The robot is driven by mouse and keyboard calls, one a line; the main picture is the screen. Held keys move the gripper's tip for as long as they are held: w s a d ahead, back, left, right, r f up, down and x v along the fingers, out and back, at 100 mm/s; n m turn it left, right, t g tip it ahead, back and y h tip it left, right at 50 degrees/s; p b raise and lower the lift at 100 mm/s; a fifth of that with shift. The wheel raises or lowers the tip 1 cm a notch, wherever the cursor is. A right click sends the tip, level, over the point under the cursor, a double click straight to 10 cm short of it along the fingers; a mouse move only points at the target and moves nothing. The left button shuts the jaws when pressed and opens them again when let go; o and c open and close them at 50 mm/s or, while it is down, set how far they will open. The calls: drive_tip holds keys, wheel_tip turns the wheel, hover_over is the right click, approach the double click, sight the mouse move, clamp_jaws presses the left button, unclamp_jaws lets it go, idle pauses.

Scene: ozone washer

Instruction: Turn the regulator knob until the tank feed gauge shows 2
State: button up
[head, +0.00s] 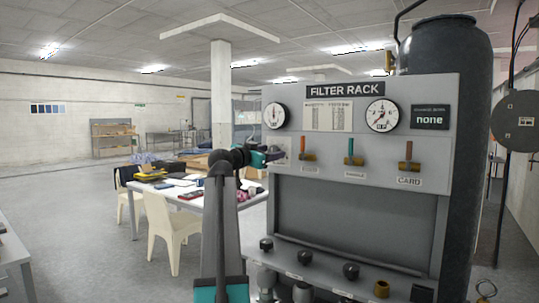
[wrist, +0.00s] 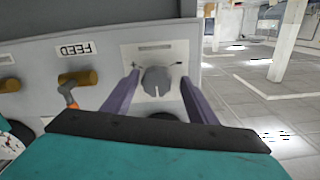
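The grey regulator knob (wrist: 157,81) sits on a pale plate in the wrist view, where the panel appears upside down. My gripper (wrist: 159,78) is open, one purple finger on each side of the knob, with gaps visible; contact is not apparent. In the head view my gripper (head: 272,155) is at the left edge of the filter rack and largely hides the knob. Two white gauges are on the rack, one at upper left (head: 275,115) and one at upper right (head: 381,115). Their captions and exact readings are too small to read.
The rack (head: 460,120) has an orange lever (head: 303,147), a green-topped lever (head: 349,150) and a brown lever (head: 408,156). A dark display (head: 430,117) reads "none". A dark tank (head: 455,50) stands behind. A table and white chair (head: 170,228) stand left.

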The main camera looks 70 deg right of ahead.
drive_tip(key=shift+s, duration=0.1)
drive_tip(key=shift+a, duration=0.1)
drive_tip(key=b+v, duration=0.2)
drive_tip(key=v, duration=1.1)
drive_tip(key=shift+a, duration=0.3)
drive_tip(key=shift+w, duration=0.2)
